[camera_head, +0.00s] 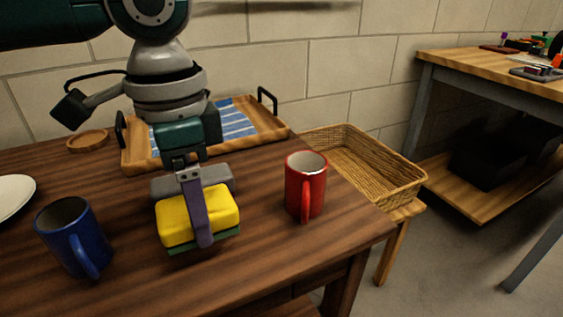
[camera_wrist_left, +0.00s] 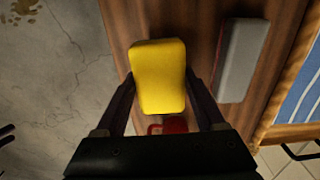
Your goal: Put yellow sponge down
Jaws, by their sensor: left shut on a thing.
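The yellow sponge (camera_head: 180,222) has a green underside and is held level over the front part of the dark wooden table (camera_head: 268,245). My left gripper (camera_head: 201,226) reaches down from above and is shut on the sponge, one finger across its near side. The far finger is hidden in the head view. In the left wrist view the sponge (camera_wrist_left: 157,76) sits between both fingers of the left gripper (camera_wrist_left: 160,88). A dark shadow lies under it; I cannot tell whether it touches the table. My right gripper is not in view.
A grey block (camera_head: 220,171) lies just behind the sponge. A red mug (camera_head: 306,187) stands to the right, a blue mug (camera_head: 72,236) to the left. A wooden tray (camera_head: 140,160) with a striped cloth is behind. A wicker basket (camera_head: 375,165) stands beyond the table's right edge.

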